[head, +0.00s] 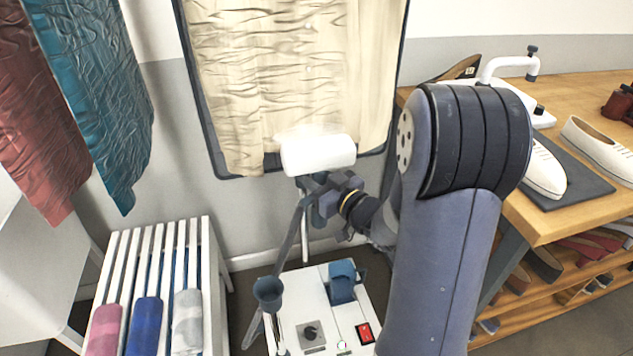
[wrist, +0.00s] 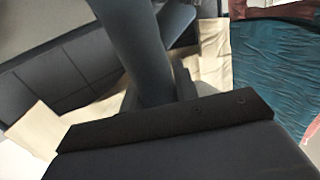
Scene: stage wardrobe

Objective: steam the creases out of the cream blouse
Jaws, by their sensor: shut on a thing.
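The cream blouse (head: 290,65) hangs in front of a dark-edged board in the head view. Wavy creases cross its upper, left and middle parts; its right strip looks smoother. My gripper (head: 318,190) is shut on the steamer's handle, just below the white steamer head (head: 318,155). The head is at the blouse's lower edge, with a faint white haze above it; whether it touches the cloth I cannot tell. In the wrist view, a dark tube-like part (wrist: 135,50) runs up from my gripper, with cream cloth (wrist: 38,130) beside it.
The white steamer base (head: 310,300) with a red switch (head: 364,333) stands below. Creased red (head: 35,120) and teal (head: 95,90) garments hang left. A slatted rack (head: 130,260) holds rolled cloths. A wooden bench (head: 560,215) with shoes is at right, close to my arm.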

